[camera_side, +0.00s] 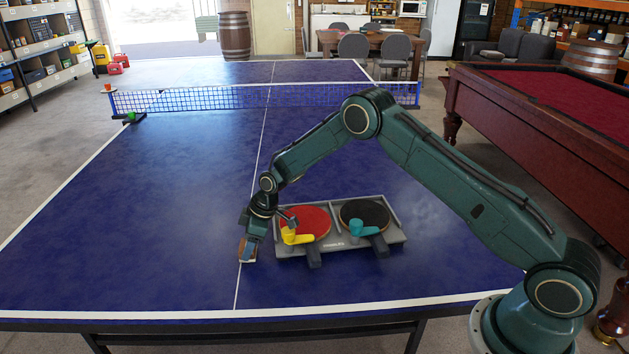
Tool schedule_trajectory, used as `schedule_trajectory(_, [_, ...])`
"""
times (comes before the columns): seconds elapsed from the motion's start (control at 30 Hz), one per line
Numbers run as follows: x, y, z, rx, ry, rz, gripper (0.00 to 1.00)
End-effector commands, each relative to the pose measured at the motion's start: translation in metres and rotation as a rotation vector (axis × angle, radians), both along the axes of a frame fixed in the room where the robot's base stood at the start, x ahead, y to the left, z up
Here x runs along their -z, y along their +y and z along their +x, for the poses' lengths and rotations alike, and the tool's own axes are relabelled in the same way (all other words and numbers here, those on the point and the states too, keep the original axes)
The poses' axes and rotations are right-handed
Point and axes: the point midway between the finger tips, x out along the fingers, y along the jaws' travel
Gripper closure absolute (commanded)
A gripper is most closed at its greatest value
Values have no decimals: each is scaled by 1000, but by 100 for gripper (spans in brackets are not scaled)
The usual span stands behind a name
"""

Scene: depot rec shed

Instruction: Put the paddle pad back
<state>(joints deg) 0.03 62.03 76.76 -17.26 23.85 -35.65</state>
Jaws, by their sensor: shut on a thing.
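My gripper (250,240) is low over the blue table, just left of the grey paddle tray. It is shut on a small brown and pale block, which I take to be the paddle pad (246,256). The fingers hide part of the pad. I cannot tell whether it touches the table. The grey tray (340,246) holds a red paddle (313,219) on the left and a black paddle (372,214) on the right.
The blue table (150,220) is clear to the left of my gripper. A net (250,96) crosses it farther back. A green ball (131,115) sits by the net's left end. A pool table (540,130) stands to the right.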

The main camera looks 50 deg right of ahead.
Motion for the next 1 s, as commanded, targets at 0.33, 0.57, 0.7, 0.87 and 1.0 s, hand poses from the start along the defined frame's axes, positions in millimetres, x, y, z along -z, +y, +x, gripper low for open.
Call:
schedule_trajectory(0.33, [2, 0, 0, 0, 0, 0, 21])
schedule_trajectory(0.57, [0, 0, 0, 0, 0, 0, 21])
schedule_trajectory(0.7, [-6, -1, -1, 0, 0, 0, 21])
schedule_trajectory(0.87, [-19, -5, -5, 0, -1, 0, 21])
schedule_trajectory(1.0, [-36, -10, -9, -1, -2, 0, 21])
